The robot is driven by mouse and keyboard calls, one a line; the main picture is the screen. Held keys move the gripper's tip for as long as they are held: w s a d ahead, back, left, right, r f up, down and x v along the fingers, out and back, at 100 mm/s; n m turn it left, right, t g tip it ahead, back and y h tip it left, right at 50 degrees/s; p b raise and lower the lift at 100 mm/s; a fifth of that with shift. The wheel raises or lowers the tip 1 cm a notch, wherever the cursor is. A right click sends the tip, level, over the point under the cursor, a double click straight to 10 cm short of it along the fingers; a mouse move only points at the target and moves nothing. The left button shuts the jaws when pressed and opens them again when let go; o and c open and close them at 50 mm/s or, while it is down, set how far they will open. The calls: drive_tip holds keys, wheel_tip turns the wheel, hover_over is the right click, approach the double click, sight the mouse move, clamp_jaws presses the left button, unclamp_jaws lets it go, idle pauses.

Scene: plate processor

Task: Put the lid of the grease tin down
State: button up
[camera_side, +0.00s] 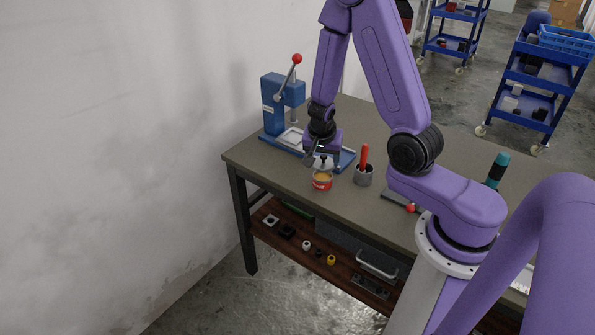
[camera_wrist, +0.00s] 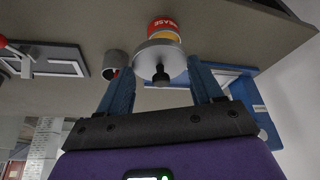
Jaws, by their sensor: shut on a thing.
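The grease tin (camera_side: 322,181) is red with an orange-yellow top and stands on the bench near its front edge. In the wrist view the red, labelled tin (camera_wrist: 166,25) shows beyond the lid. The silver round lid (camera_side: 323,164) with its black knob is just above the tin in the side view. It also shows in the wrist view (camera_wrist: 152,58), between the fingertips. My gripper (camera_side: 322,158) is shut on the lid, with the fingers (camera_wrist: 161,80) on either side of it. Whether the lid touches the tin's rim cannot be told.
A grey cup (camera_side: 364,176) with a red-handled tool stands close to the right of the tin. A blue lever press (camera_side: 272,102) with a blue base stands behind and left. A flat fixture with a red knob (camera_side: 410,208) lies to the right. The bench front left (camera_side: 262,160) is clear.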

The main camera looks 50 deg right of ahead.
drive_tip(key=w+d+f, duration=0.3)
drive_tip(key=w+f, duration=0.1)
drive_tip(key=w, duration=0.4)
hover_over(297, 174)
drive_tip(key=s+a, duration=0.2)
drive_tip(key=f, duration=0.4)
drive_tip(key=shift+w+d+f, duration=0.1)
drive_tip(key=shift+w+d, duration=0.05)
drive_tip(key=shift+d, duration=0.1)
drive_tip(key=shift+w+d+f, duration=0.2)
drive_tip(key=shift+w+f, duration=0.35)
drive_tip(key=shift+f, duration=1.6)
drive_tip(key=shift+f, duration=0.1)
drive_tip(key=o, duration=1)
